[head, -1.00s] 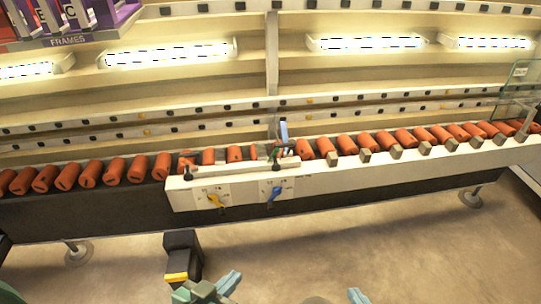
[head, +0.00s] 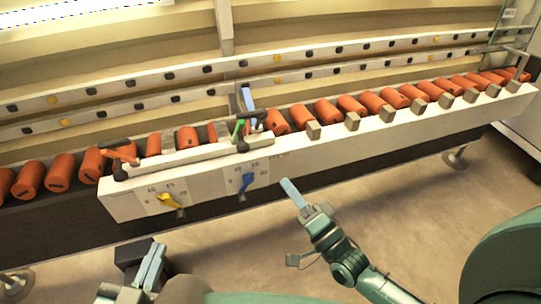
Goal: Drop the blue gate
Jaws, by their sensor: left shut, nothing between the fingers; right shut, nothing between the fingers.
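The blue gate (head: 248,99) is a thin blue piece standing upright at the back of the white conveyor housing, by the row of orange-red cylinders. A green piece (head: 238,129) stands just in front of it. A blue knob (head: 246,182) sits on the front panel below, with a yellow knob (head: 170,201) to its left. My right gripper (head: 288,186) is shut and empty, in front of the panel to the right of the blue knob, apart from it. My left gripper (head: 155,254) is shut and empty, low at the left, below the yellow knob.
Orange-red cylinders (head: 326,110) line the conveyor on both sides of the gate. Grey blocks (head: 313,130) sit along its front rail. An orange piece with a black handle (head: 122,154) is at the housing's left end.

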